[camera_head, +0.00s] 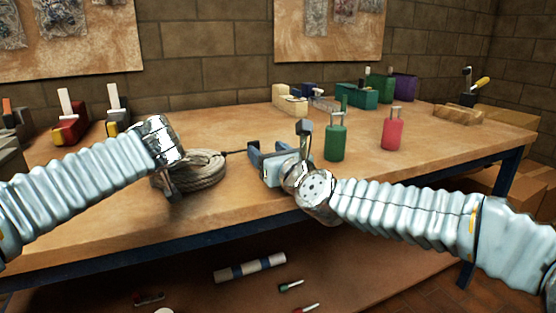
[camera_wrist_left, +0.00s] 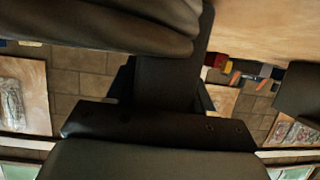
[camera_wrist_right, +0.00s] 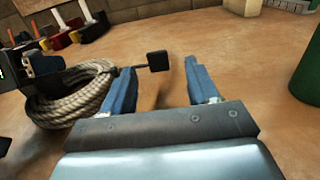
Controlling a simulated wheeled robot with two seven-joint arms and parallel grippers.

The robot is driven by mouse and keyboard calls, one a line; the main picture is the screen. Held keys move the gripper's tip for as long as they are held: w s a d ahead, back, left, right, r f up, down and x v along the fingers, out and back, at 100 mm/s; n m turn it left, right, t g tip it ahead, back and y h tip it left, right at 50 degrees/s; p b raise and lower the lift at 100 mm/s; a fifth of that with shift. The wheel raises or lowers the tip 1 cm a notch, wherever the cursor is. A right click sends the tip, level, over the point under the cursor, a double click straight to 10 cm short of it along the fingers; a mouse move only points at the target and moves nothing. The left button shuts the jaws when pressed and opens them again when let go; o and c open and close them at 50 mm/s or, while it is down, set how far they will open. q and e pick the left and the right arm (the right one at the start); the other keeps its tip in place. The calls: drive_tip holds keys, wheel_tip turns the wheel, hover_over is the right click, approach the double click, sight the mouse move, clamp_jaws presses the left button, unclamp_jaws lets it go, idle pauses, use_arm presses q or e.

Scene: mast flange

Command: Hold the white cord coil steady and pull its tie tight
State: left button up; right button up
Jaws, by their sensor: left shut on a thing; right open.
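The cord coil (camera_head: 207,168), a round bundle of grey-white rope, lies on the workbench left of centre. My left gripper (camera_head: 170,184) is shut on its left side. In the left wrist view the coil (camera_wrist_left: 110,25) is a dark, shadowed bulge against the gripper. The right wrist view shows the coil (camera_wrist_right: 75,95) at left. A thin dark tie (camera_head: 236,151) runs right from the coil and ends in a black square tab (camera_wrist_right: 158,60). My right gripper (camera_wrist_right: 165,85) is open, its blue fingers either side of the tab's line. The tab appears just beyond the fingertips; contact is unclear.
A green bottle-like item (camera_head: 335,140) stands close right of my right gripper, with a pink one (camera_head: 391,132) farther right. Red (camera_head: 70,122) and dark clamp-like tools stand at back left. Small blocks and a green box (camera_head: 357,96) sit at the back. Bench around the coil is clear.

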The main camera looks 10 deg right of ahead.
drive_tip(key=v, duration=0.6)
use_arm(q)
drive_tip(key=o, duration=1.3)
